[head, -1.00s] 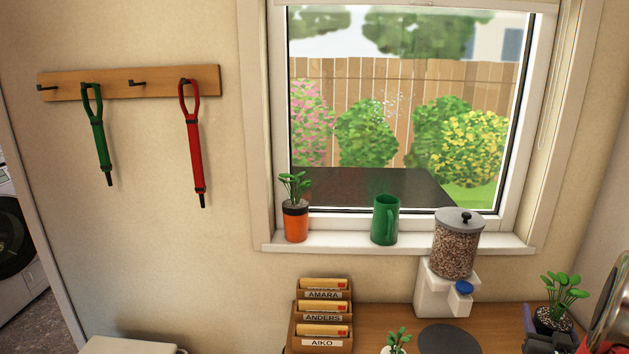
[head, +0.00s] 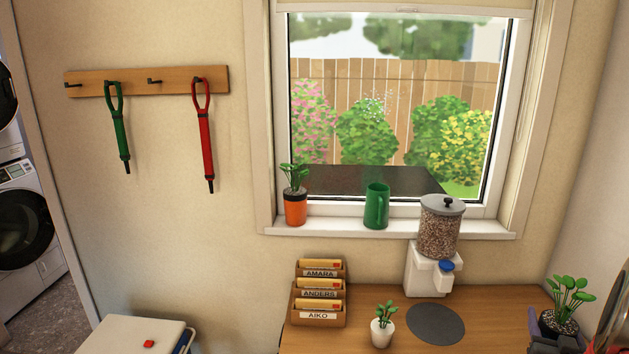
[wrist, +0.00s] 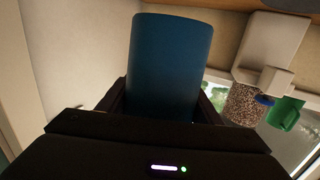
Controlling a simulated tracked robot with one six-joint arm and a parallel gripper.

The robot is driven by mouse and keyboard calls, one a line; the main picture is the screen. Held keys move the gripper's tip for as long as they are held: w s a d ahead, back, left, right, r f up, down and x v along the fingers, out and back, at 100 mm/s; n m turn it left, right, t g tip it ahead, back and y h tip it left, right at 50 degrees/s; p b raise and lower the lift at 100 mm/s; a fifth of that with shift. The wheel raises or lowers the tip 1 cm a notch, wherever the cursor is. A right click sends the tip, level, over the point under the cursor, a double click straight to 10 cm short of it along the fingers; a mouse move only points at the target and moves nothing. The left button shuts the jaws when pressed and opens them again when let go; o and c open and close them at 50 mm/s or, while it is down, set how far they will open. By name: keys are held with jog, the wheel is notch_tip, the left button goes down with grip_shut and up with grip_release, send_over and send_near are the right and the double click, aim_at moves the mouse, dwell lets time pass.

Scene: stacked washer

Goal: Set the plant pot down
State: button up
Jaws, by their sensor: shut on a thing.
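My gripper (head: 557,343) is at the lower right of the head view, shut on a plant pot with a leafy green plant (head: 570,292) and dark soil. In the wrist view the pot (wrist: 170,65) is a blue cylinder between the two dark fingers (wrist: 165,108). In the head view the gripper hides most of the pot, and its base is out of sight. The held pot appears at the right end of the wooden counter (head: 500,305); I cannot tell its height above it.
A dark round mat (head: 436,323) lies on the counter, between a small white-potted plant (head: 382,332) and clear wood. A mail sorter (head: 318,305) and a food dispenser (head: 428,270) stand behind.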

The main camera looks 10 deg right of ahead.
jog(key=shift+s+d+r, duration=0.15)
jog(key=shift+s+r, duration=0.05)
jog(key=shift+s, duration=0.1)
jog(key=shift+s+f+h, duration=0.1)
jog(key=shift+f+h, duration=0.05)
jog(key=shift+h, duration=0.15)
jog(key=shift+s, duration=0.3)
jog(key=w+a+n+t+y, duration=0.1)
jog(key=w+a, duration=0.5)
jog(key=a, duration=1.1)
jog(key=w+a+n+t+y, duration=0.1)
jog(key=w+a+n+y, duration=0.2)
jog(key=a, duration=1.4)
jog(key=w+a+n+t+y, duration=0.1)
jog(key=w+a+n+y, duration=0.2)
jog(key=a, duration=1.4)
jog(key=w+y, duration=0.3)
jog(key=w, duration=0.3)
jog(key=shift+w+a+f+y, duration=0.15)
jog(key=shift+a+y, duration=0.1)
jog(key=shift+y, duration=0.15)
